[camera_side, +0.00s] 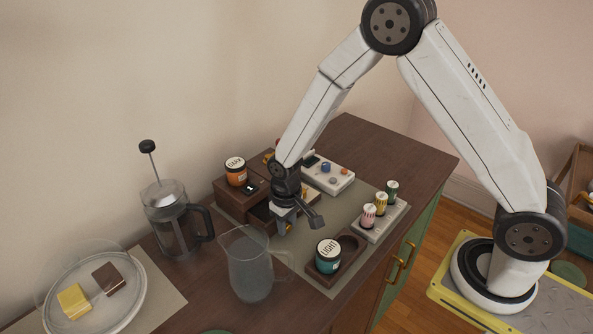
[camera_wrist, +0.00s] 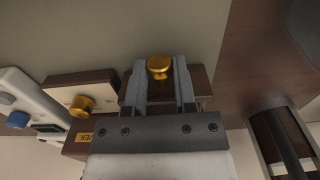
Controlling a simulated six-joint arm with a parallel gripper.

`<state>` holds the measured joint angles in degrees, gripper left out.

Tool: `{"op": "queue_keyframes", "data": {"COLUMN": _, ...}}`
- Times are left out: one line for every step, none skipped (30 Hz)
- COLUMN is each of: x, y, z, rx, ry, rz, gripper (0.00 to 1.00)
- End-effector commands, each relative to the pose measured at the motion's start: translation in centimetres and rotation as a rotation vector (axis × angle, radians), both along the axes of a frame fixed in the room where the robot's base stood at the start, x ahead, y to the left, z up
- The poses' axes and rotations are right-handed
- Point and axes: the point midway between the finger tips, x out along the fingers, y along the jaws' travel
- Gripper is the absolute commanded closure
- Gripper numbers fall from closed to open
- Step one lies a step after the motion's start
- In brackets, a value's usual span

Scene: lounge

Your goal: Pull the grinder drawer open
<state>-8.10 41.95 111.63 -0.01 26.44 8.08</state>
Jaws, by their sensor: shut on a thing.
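My gripper (camera_side: 285,226) points down at the front of a brown wooden unit (camera_side: 232,204) in the side view. In the wrist view its two fingers (camera_wrist: 161,80) stand on either side of a round brass knob (camera_wrist: 158,66) and are shut on it. The knob is on a brown drawer front (camera_wrist: 200,78). The drawer appears partly out, with a dark hollow (camera_side: 259,212) showing behind the gripper in the side view. The fingers hide much of the front, and how far it stands out is hard to tell.
An orange-banded "DARK" jar (camera_side: 236,172) stands on the unit. A clear pitcher (camera_side: 250,264) and French press (camera_side: 175,220) stand to the left. A "LIGHT" jar (camera_side: 328,256) in a tray and a rack of small bottles (camera_side: 378,222) stand to the right. A bare mat strip lies between.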

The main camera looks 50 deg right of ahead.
Motion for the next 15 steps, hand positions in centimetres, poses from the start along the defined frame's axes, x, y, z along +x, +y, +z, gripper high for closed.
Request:
{"op": "queue_keyframes", "data": {"x": 0.11, "y": 0.01, "z": 0.09, "rx": 0.000, "ry": -0.003, "rz": 0.000, "gripper": 1.00}}
{"op": "queue_keyframes", "data": {"x": 0.11, "y": 0.01, "z": 0.09, "rx": 0.000, "ry": -0.003, "rz": 0.000, "gripper": 1.00}}
{"op": "queue_keyframes", "data": {"x": 0.11, "y": 0.01, "z": 0.09, "rx": 0.000, "ry": -0.003, "rz": 0.000, "gripper": 1.00}}
{"op": "queue_keyframes", "data": {"x": 0.12, "y": 0.01, "z": 0.09, "rx": 0.000, "ry": -0.003, "rz": 0.000, "gripper": 0.57}}
{"op": "queue_keyframes", "data": {"x": 0.11, "y": 0.01, "z": 0.09, "rx": 0.000, "ry": -0.003, "rz": 0.000, "gripper": 0.47}}
{"op": "queue_keyframes", "data": {"x": 0.11, "y": 0.01, "z": 0.08, "rx": 0.000, "ry": -0.002, "rz": 0.000, "gripper": 0.34}}
{"op": "queue_keyframes", "data": {"x": 0.10, "y": 0.01, "z": 0.07, "rx": 0.000, "ry": -0.002, "rz": 0.000, "gripper": 0.32}}
{"op": "queue_keyframes", "data": {"x": 0.09, "y": 0.01, "z": 0.06, "rx": 0.000, "ry": -0.002, "rz": 0.000, "gripper": 0.32}}
{"op": "queue_keyframes", "data": {"x": 0.09, "y": 0.00, "z": 0.06, "rx": 0.000, "ry": -0.002, "rz": 0.000, "gripper": 0.32}}
{"op": "queue_keyframes", "data": {"x": 0.08, "y": 0.00, "z": 0.05, "rx": 0.000, "ry": -0.002, "rz": 0.000, "gripper": 0.32}}
{"op": "queue_keyframes", "data": {"x": 0.08, "y": 0.01, "z": 0.05, "rx": 0.000, "ry": -0.001, "rz": 0.000, "gripper": 0.32}}
{"op": "queue_keyframes", "data": {"x": 0.07, "y": 0.00, "z": 0.04, "rx": 0.000, "ry": -0.001, "rz": 0.000, "gripper": 0.32}}
{"op": "queue_keyframes", "data": {"x": 0.07, "y": 0.00, "z": 0.03, "rx": 0.000, "ry": -0.001, "rz": 0.000, "gripper": 0.32}}
{"op": "queue_keyframes", "data": {"x": 0.06, "y": 0.00, "z": 0.03, "rx": 0.000, "ry": -0.001, "rz": 0.000, "gripper": 0.32}}
{"op": "queue_keyframes", "data": {"x": 0.06, "y": 0.00, "z": 0.04, "rx": 0.000, "ry": -0.001, "rz": 0.000, "gripper": 0.32}}
